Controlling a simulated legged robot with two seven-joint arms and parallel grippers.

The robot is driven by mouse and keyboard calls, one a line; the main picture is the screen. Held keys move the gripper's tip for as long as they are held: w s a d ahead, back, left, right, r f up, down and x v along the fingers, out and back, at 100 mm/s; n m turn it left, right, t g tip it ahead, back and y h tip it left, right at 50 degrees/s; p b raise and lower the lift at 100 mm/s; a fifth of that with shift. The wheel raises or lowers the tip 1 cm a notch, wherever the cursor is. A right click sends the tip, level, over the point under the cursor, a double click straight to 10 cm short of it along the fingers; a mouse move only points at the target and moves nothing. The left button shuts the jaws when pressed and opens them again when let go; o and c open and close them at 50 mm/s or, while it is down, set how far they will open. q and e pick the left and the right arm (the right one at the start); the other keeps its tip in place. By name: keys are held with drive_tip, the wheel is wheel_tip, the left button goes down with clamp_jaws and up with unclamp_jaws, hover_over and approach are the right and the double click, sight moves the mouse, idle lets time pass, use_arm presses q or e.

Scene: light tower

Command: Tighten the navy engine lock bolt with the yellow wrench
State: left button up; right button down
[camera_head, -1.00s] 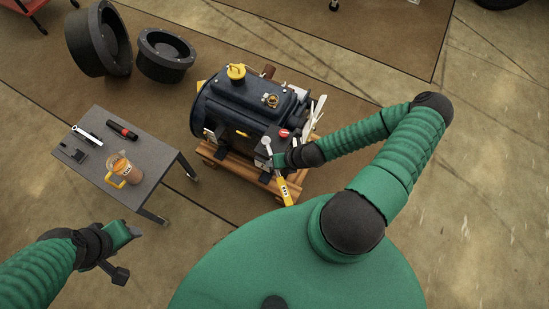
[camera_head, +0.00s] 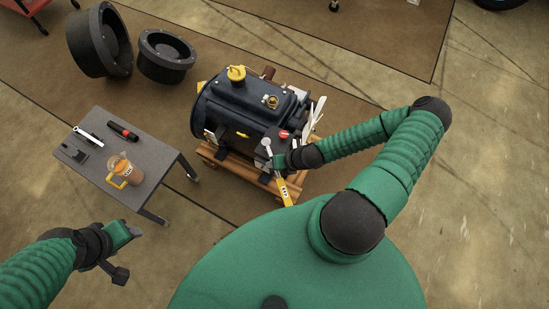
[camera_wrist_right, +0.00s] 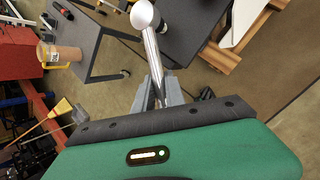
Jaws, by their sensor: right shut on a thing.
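The navy engine (camera_head: 240,108) rests on a wooden stand, with a yellow cap on top. The yellow wrench (camera_head: 284,190) is at its near right side, its yellow handle pointing down toward me and its silver head (camera_head: 267,143) up against the engine's side. My right gripper (camera_head: 271,161) is shut on the wrench's silver shaft. The right wrist view shows the shaft (camera_wrist_right: 152,55) between the fingers (camera_wrist_right: 158,95). I cannot make out the lock bolt or whether the head is seated on it. My left gripper (camera_head: 136,231) is at lower left, away from the engine; its finger opening is unclear.
Two black round housings (camera_head: 98,42) stand behind. The wooden stand (camera_head: 215,155) is under the engine. Floor at the right is clear.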

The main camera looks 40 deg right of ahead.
drive_tip(key=shift+f+b, duration=0.5)
drive_tip(key=shift+f, duration=0.3)
idle(0.4)
drive_tip(key=c, duration=2.1)
unclamp_jaws()
clamp_jaws()
drive_tip(key=shift+w+a+m+h+p, duration=0.2)
drive_tip(key=shift+a+m+h+p, duration=0.25)
drive_tip(key=shift+m, duration=0.25)
